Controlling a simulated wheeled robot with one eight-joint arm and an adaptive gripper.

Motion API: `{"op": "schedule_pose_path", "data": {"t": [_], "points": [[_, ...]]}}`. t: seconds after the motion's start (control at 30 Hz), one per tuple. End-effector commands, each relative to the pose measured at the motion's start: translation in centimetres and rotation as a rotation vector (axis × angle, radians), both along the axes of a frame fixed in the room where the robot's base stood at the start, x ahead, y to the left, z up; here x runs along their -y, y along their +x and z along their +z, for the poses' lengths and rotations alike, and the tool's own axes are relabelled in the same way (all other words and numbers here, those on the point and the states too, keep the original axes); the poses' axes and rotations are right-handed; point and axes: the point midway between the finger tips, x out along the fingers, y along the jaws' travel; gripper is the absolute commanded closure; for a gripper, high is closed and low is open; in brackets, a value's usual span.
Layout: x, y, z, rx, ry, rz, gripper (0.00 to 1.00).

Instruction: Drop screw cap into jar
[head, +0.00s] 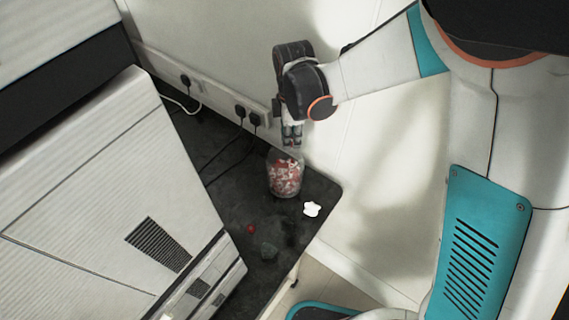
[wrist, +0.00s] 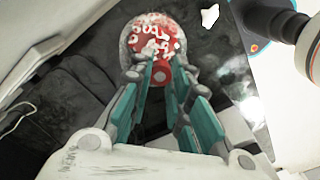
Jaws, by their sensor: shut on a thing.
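The jar (head: 284,182) is clear and stands upright on the dark counter, with red and white pieces inside. In the wrist view the jar (wrist: 128,40) lies just beyond my fingertips. My gripper (head: 291,142) points down above the jar's top. In the wrist view my gripper (wrist: 161,72) is shut on a small round red thing, which looks like the screw cap (wrist: 161,76). The cap appears in front of the jar's contents. The fingers hide part of it, and I cannot tell its exact height over the rim.
A small red round object (head: 251,229) and a dark grey lump (head: 268,250) lie on the counter (head: 222,205). A white flat item (head: 312,209) lies right of the jar, near the counter's edge. A large white appliance (head: 120,180) stands left. Plugs (head: 240,111) and cables line the wall.

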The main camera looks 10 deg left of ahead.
Motion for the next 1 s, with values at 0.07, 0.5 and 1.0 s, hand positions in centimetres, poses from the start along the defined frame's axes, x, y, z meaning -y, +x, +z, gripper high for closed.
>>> {"op": "schedule_pose_path", "data": {"t": [0.07, 0.5, 1.0], "points": [[0.0, 0.0, -0.5, 0.000, 0.000, -0.001, 0.89], [0.0, 0.0, -5.0, 0.000, 0.000, 0.000, 0.89], [0.0, 0.0, -5.8, 0.000, 0.000, 0.000, 0.64]]}}
